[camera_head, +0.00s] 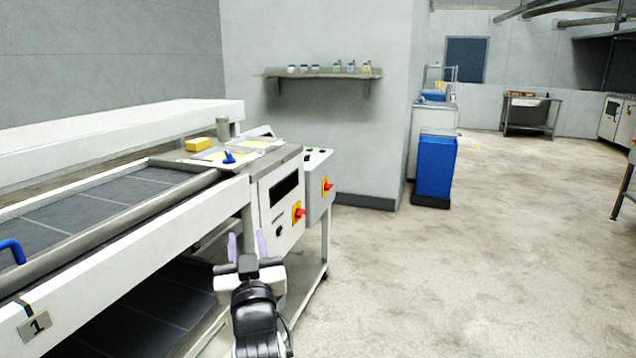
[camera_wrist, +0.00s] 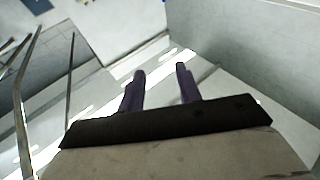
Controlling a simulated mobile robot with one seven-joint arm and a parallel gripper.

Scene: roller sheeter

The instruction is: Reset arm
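My gripper (camera_head: 247,246) is in the lower middle of the head view, in front of the end of the roller sheeter (camera_head: 128,242). Its two purple fingers stand apart with nothing between them. They also show apart and empty in the wrist view (camera_wrist: 160,82). My arm reaches up from the bottom edge of the head view. The gripper appears beside the sheeter's control end, below the red-and-yellow switch (camera_head: 299,213). I cannot tell its exact distance from the machine.
A yellow block (camera_head: 198,144) and a small blue object (camera_head: 229,157) lie on the sheeter's top. A wall shelf (camera_head: 322,74) holds several small containers. A blue bin (camera_head: 435,166) stands by the wall corner. A table (camera_head: 531,112) stands far back. The floor (camera_head: 440,280) on the right is clear.

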